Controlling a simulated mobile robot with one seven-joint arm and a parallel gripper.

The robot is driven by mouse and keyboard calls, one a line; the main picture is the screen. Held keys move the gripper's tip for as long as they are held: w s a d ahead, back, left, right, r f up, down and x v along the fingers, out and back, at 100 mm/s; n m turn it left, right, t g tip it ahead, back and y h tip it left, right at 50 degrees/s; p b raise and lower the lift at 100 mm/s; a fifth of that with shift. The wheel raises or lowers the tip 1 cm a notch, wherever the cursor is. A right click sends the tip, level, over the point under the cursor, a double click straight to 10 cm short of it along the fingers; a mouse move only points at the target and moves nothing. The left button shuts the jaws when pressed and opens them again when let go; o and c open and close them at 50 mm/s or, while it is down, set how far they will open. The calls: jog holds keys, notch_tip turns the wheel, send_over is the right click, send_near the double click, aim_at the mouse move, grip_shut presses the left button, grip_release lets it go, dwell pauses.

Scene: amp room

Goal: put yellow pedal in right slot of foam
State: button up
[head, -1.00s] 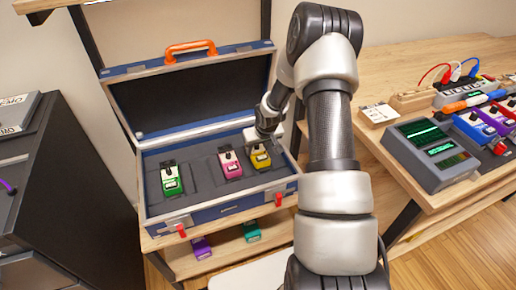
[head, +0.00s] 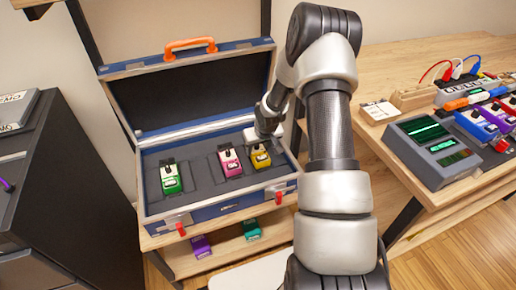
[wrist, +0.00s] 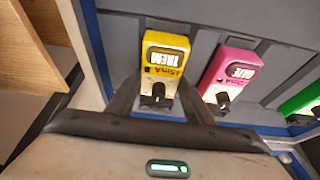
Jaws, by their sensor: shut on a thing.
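The yellow pedal (head: 260,157) is at the right end of the grey foam (head: 203,186) inside the open blue case, right of the pink pedal (head: 230,161). My gripper (wrist: 160,98) is shut on the yellow pedal, with one dark finger on each side of its near end. In the wrist view the yellow pedal (wrist: 166,52) lies face up, with a white label and a black knob. It is at the right slot area, but I cannot tell how deep it sits. The slot's edges are mostly hidden by the pedal and my gripper.
A green pedal (head: 171,178) sits at the foam's left. The case's raised lid (head: 190,90) stands behind, and its right wall is close to my gripper. Purple (head: 201,246) and green (head: 251,229) pedals lie on the shelf below. A bench with electronics (head: 432,150) is at right.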

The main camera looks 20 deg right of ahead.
jog(key=shift+f, duration=0.25)
dwell(0.7)
jog(key=o, duration=1.7)
jog(key=shift+s, duration=0.1)
jog(key=shift+r, duration=0.1)
jog(key=shift+r+p, duration=2.25)
jog(key=shift+r, duration=1.2)
